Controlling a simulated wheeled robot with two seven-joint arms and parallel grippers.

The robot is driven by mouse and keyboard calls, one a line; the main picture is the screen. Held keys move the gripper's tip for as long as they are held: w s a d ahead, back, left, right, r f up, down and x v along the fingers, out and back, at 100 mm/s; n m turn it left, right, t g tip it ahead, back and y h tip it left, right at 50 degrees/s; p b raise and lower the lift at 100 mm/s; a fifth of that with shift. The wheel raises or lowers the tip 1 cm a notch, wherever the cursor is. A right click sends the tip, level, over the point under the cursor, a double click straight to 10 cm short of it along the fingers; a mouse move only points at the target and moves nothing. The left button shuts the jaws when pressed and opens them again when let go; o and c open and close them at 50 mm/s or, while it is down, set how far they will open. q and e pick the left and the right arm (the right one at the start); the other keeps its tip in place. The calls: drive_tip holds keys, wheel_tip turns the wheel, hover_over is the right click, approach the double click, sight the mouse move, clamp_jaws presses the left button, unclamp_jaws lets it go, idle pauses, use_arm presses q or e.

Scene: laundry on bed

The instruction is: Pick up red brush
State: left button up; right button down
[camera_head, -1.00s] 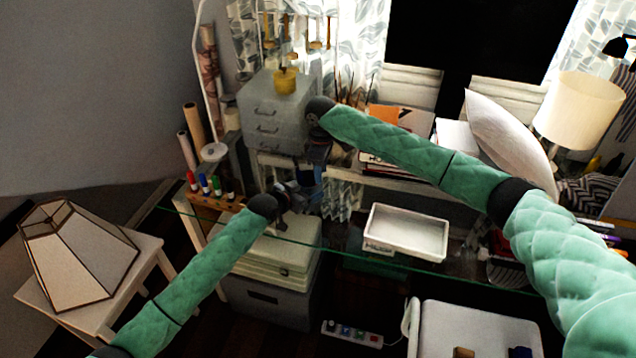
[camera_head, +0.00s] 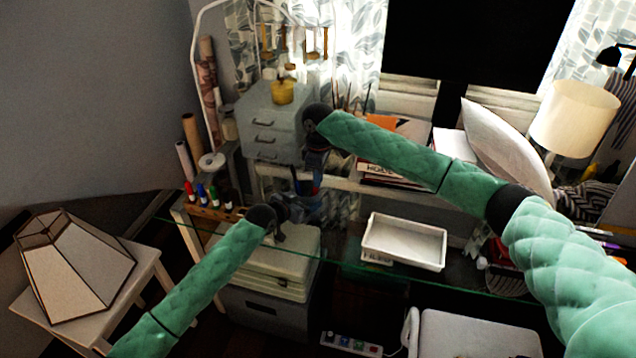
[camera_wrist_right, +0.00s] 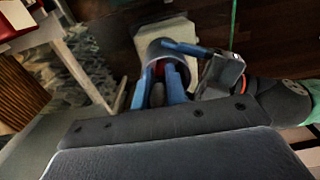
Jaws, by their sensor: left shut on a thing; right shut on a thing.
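The red brush (camera_wrist_right: 158,69) shows only as a small bit of red between the blue fingers of my right gripper (camera_wrist_right: 160,88) in the right wrist view; the rest of it is hidden. In the head view my right gripper (camera_head: 314,182) points down in front of the grey drawer unit, shut on the brush. My left gripper (camera_head: 292,210) meets it from the lower left, above the glass tabletop. In the right wrist view a blue finger of the left gripper (camera_wrist_right: 186,48) reaches to the same red spot, and it is shut there too.
A white tray (camera_head: 375,258) stands on the glass table to the right. Marker pens in a wooden holder (camera_head: 207,211) stand at left. Behind are a grey drawer unit (camera_head: 262,122) and books (camera_head: 383,172). A lampshade (camera_head: 75,268) sits on a side stool.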

wheel_tip(320, 180, up, 16)
idle(0.4)
drive_tip(key=shift+r, duration=0.1)
use_arm(q)
drive_tip(key=o, duration=1.1)
drive_tip(key=shift+s, duration=0.1)
